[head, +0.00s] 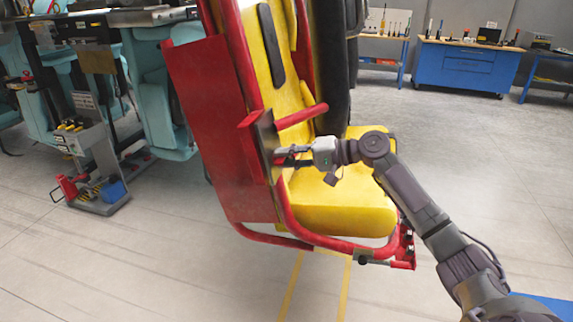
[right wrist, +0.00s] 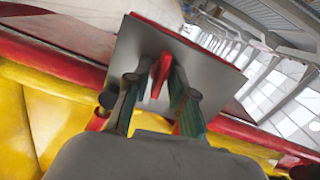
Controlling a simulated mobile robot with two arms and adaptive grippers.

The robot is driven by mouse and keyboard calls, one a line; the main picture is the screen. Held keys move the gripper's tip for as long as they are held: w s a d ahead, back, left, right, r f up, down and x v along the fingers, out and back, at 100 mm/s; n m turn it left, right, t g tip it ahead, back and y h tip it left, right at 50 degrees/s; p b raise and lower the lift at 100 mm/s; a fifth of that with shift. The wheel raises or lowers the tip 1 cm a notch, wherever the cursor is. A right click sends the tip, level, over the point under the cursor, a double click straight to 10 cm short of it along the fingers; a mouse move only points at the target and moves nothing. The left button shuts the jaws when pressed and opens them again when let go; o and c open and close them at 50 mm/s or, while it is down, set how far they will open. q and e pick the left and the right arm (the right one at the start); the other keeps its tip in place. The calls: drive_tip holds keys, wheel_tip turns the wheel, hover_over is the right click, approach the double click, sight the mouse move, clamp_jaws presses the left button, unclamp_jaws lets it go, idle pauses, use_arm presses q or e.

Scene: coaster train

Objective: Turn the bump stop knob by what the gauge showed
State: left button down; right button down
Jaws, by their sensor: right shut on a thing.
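The coaster seat (head: 345,200) is yellow with a red tube frame and a red side panel (head: 212,120). A grey metal plate (right wrist: 215,65) is fixed at its side and faces my right gripper. A red knob (right wrist: 160,76) stands out from this plate, between the two fingers of my right gripper (right wrist: 162,88). The fingers are shut on the knob. In the head view the right gripper (head: 287,156) reaches the plate from the right, in front of the yellow seat. The fingers hide part of the knob. No gauge reading is visible. My left gripper is out of view.
A blue workbench (head: 465,70) with tools on top stands at the back right. The floor right of the seat is mostly clear.

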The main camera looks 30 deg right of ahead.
drive_tip(key=shift+f, duration=0.15)
idle(0.3)
drive_tip(key=c, duration=1.3)
unclamp_jaws()
drive_tip(key=shift+o, duration=0.2)
drive_tip(key=v, duration=1.2)
